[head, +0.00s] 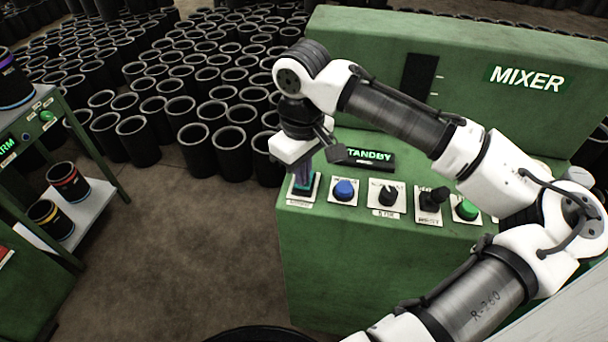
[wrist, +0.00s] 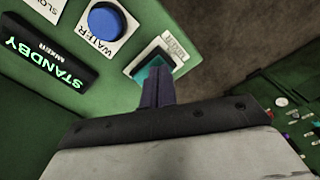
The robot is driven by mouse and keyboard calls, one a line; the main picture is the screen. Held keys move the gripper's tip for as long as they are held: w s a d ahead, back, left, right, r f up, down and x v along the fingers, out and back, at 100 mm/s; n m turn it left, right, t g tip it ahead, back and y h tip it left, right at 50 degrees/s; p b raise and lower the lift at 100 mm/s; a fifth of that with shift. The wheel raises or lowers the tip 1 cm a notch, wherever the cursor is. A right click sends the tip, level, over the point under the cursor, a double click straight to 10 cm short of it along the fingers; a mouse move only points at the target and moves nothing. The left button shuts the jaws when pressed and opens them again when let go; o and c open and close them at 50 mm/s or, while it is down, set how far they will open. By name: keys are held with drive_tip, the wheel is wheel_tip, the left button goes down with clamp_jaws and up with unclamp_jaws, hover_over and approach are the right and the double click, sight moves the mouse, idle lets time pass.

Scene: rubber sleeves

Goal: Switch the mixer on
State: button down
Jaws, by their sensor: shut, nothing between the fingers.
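The mixer (head: 540,115) is a green cabinet with a white "MIXER" sign and a sloped control panel. Its display (head: 371,158) reads "STANDBY" in green; it also shows in the wrist view (wrist: 45,60). My gripper (head: 303,184) is shut and empty, pointing down at the leftmost control, a teal one on a white plate. In the wrist view the fingers (wrist: 157,90) partly cover this teal control (wrist: 148,70). I cannot tell whether they touch it. To its right are a blue button (head: 344,190) labelled "WATER", a black knob (head: 388,196), a black lever (head: 432,199) and a green button (head: 467,209).
Many black rubber sleeves (head: 195,137) stand on the floor behind and left of the mixer. A green cart (head: 75,255) with banded sleeves and its own buttons stands at the left. Brown floor (head: 180,250) between cart and mixer is clear.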

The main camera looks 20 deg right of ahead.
drive_tip(key=shift+f, duration=0.3)
drive_tip(key=shift+r, duration=0.1)
wheel_tip(320, 180, up, 7)
drive_tip(key=p, duration=0.6)
idle(0.7)
